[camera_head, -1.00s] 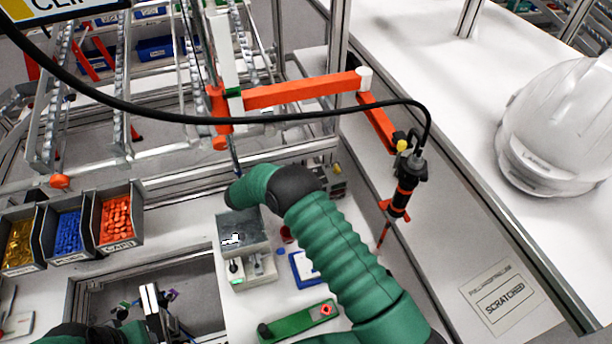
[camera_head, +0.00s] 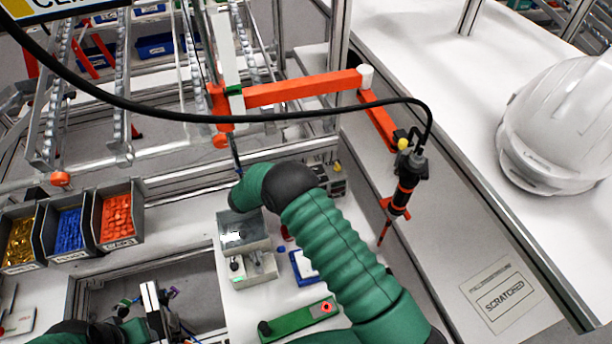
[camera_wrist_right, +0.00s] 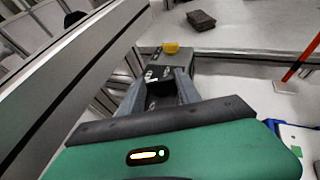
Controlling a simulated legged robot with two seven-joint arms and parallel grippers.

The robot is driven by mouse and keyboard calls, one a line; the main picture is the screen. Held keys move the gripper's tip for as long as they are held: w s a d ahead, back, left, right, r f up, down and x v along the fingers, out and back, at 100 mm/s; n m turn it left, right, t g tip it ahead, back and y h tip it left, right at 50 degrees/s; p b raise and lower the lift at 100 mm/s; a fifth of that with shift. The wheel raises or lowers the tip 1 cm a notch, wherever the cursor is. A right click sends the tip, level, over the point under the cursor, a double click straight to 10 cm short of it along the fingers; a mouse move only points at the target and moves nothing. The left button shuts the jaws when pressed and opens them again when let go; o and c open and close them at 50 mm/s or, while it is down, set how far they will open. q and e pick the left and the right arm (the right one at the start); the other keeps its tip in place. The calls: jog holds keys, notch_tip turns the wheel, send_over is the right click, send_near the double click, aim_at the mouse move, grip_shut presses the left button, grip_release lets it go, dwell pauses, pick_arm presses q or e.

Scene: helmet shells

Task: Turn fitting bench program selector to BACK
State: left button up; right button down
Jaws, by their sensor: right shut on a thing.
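The bench control box (camera_head: 330,180) with a yellow button (camera_head: 337,167) stands at the back of the bench, partly behind my right arm. In the right wrist view, the box (camera_wrist_right: 184,58) lies just beyond my right gripper (camera_wrist_right: 168,82). That gripper is shut on a small dark part in front of the box, which I take to be the program selector knob (camera_wrist_right: 157,74). The knob's pointer and the BACK marking cannot be read. In the head view my right arm hides this gripper. My left gripper (camera_head: 150,310) is low at the left, its fingers unclear.
A screwdriver (camera_head: 403,190) hangs from an orange arm right of my right arm. A grey metal box (camera_head: 243,232), a green plate (camera_head: 298,321) and a blue tray (camera_head: 303,266) lie on the bench. Parts bins (camera_head: 118,218) stand left; a white helmet (camera_head: 560,125) sits right.

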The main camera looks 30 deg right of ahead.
jog(key=shift+r+n+t+y, duration=0.2)
jog(key=shift+n+t+y, duration=0.1)
jog(key=shift+n+t, duration=0.85)
jog(key=shift+s+d+f+n+t+y+b, duration=0.15)
jog(key=shift+n+t+y+b, duration=0.25)
jog(key=shift+n+t+b, duration=0.35)
jog(key=n+t+b, duration=0.1)
jog(key=b, duration=0.1)
jog(key=n+t+y+b, duration=0.1)
jog(key=shift+s+d+f+t+y+b, duration=0.1)
jog(key=shift+s+d+t+y+b, duration=0.1)
jog(key=shift+t+y+b, duration=0.15)
jog(key=shift+n+t+y+b, duration=0.25)
jog(key=shift+n+b, duration=0.25)
jog(key=shift+r, duration=0.3)
jog(key=shift+t, duration=0.3)
jog(key=c, duration=1.3)
grip_release()
jog(key=o, duration=0.5)
jog(key=shift+f, duration=0.1)
jog(key=shift+c, duration=0.2)
